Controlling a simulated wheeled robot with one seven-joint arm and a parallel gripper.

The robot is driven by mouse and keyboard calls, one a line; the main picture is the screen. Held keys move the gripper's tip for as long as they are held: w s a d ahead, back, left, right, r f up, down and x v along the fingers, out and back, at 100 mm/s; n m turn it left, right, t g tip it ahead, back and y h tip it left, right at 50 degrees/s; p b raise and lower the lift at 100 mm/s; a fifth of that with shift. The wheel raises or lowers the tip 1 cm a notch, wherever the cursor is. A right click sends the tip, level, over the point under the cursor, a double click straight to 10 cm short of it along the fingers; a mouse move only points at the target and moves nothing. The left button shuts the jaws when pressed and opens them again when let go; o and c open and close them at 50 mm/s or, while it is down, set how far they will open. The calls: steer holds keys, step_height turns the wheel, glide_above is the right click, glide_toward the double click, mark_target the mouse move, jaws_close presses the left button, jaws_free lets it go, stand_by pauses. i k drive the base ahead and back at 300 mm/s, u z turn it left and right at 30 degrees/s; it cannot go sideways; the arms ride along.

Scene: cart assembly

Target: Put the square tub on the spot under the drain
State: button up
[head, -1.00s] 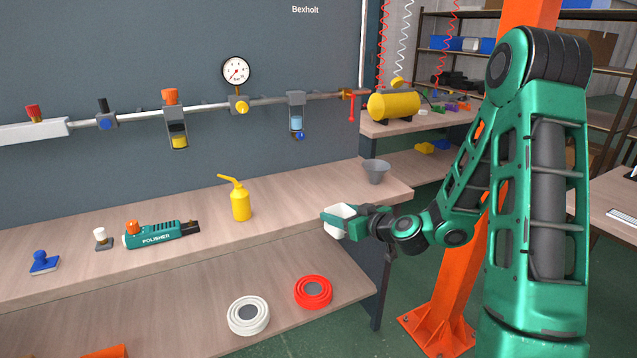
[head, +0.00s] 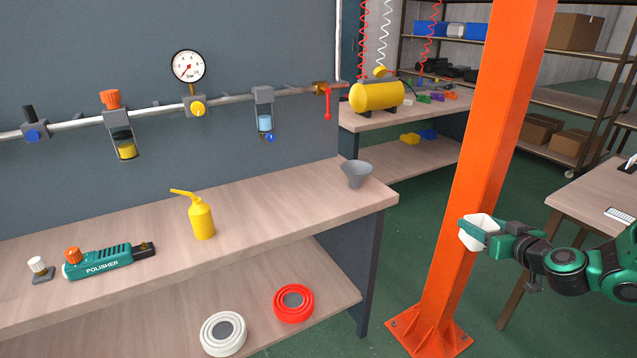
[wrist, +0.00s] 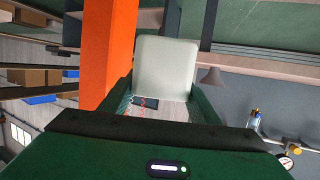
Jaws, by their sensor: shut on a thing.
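My gripper (head: 488,233) is shut on the white square tub (head: 477,228). It holds the tub in the air, in front of the orange post in the head view. The wrist view shows the tub (wrist: 165,68) between the two green fingers. On the wall pipe hangs a unit with a light-blue bowl (head: 265,123) and a small blue knob at its bottom. A similar unit with a yellow-filled bowl (head: 125,149) hangs further left. I cannot tell which one is the drain meant. The bench top (head: 280,205) lies below them, left of the tub; no marked spot shows on it.
A yellow oil can (head: 202,221), a grey funnel (head: 356,174) and a green polisher (head: 105,262) stand on the bench. White (head: 222,334) and red (head: 293,303) round items lie on the lower shelf. The orange post (head: 480,140) rises right of the bench, close to my gripper.

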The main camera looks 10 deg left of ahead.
mark_target(271, 186)
steer(key=z, duration=0.15)
steer(key=k, duration=1.25)
steer(key=u, duration=0.85)
steer(key=i, duration=1)
